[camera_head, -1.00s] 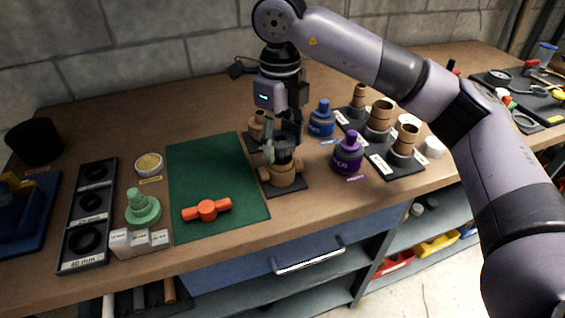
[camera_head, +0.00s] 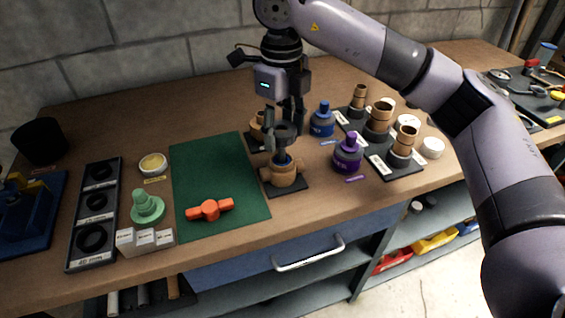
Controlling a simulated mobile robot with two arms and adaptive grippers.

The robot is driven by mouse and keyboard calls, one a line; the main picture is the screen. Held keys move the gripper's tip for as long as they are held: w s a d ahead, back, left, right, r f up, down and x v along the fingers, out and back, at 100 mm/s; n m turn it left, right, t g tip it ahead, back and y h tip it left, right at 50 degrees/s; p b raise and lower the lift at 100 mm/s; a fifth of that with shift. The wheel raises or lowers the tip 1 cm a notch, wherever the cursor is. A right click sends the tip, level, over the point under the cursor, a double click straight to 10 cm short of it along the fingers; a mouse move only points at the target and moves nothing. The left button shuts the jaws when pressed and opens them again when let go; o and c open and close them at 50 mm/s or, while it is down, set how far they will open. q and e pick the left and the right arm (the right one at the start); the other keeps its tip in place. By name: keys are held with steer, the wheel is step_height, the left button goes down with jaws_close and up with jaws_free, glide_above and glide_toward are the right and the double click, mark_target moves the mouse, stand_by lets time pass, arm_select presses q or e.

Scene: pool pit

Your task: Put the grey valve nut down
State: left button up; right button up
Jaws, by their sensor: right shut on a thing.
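My right gripper (camera_head: 284,122) is shut on the grey valve nut (camera_head: 286,133), a dark ring-like piece. It holds the nut just above a tan valve body (camera_head: 284,176) on a dark pad, with a small gap between them. The top of the valve body shows bluish inside. Part of the nut is hidden by the fingers. A green mat (camera_head: 213,165) lies to the left of the valve body, with an orange handle (camera_head: 210,209) on its near part. My left gripper is not in view.
A second tan valve body (camera_head: 257,128) stands just behind. A black ring tray (camera_head: 78,247) and green stepped piece (camera_head: 147,207) are left. Most of the mat is bare.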

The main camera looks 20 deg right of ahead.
mark_target(290, 131)
step_height(290, 131, up, 6)
steer(key=p, duration=0.5)
steer(key=shift+f+p, duration=0.2)
steer(key=shift+p, duration=0.1)
steer(key=shift+s+d+f+n, duration=0.1)
steer(key=shift+f+n, duration=0.15)
steer(key=shift+n, duration=0.15)
steer(key=n, duration=0.1)
steer(key=f+n, duration=0.1)
steer(key=n, duration=0.1)
steer(key=s+d+n, duration=0.1)
steer(key=shift+f+n, duration=0.2)
steer(key=shift+n, duration=0.2)
steer(key=s+d+f+n+p, duration=0.1)
steer(key=s+f+n, duration=0.4)
steer(key=n, duration=0.6)
steer(key=s+d+f+n+p, duration=0.1)
steer(key=s+f+n, duration=0.4)
steer(key=n, duration=0.7)
steer(key=s+d, duration=0.1)
steer(key=s, duration=0.1)
steer(key=shift+s+f, duration=0.2)
steer(key=shift+s, duration=0.15)
